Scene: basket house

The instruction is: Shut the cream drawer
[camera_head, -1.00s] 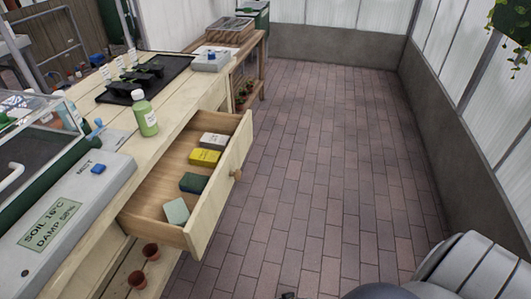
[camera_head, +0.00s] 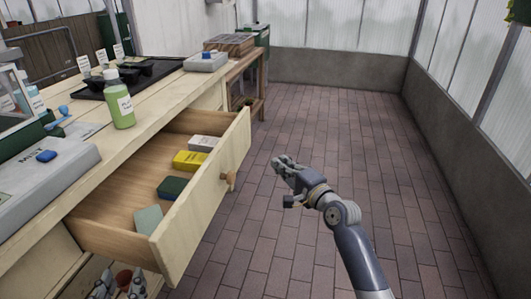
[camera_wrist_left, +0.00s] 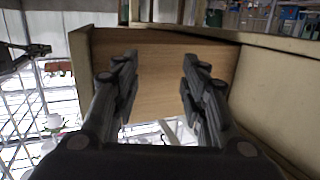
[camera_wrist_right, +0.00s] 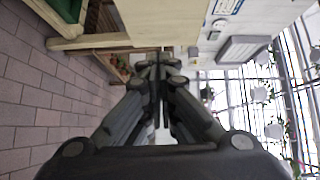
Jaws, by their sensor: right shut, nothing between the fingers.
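The cream drawer (camera_head: 205,193) stands pulled out of the cream bench, its front panel facing the aisle with a round wooden knob (camera_head: 229,178). Inside lie a grey-white packet (camera_head: 203,143), a yellow one (camera_head: 189,160), a dark green one (camera_head: 171,187) and a pale green one (camera_head: 149,219). My right gripper (camera_head: 278,163) is shut and empty, apart from the drawer front, to the right of the knob; its closed fingers show in the right wrist view (camera_wrist_right: 158,75). My left gripper (camera_head: 118,280) is low at the drawer's near side, partly cut off; its fingers are spread in the left wrist view (camera_wrist_left: 158,75), before a wooden panel.
A green-labelled bottle (camera_head: 121,105), a black seedling tray (camera_head: 130,78) and a grey mist unit (camera_head: 45,180) stand on the bench top. The brick floor (camera_head: 340,130) right of the drawer is clear.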

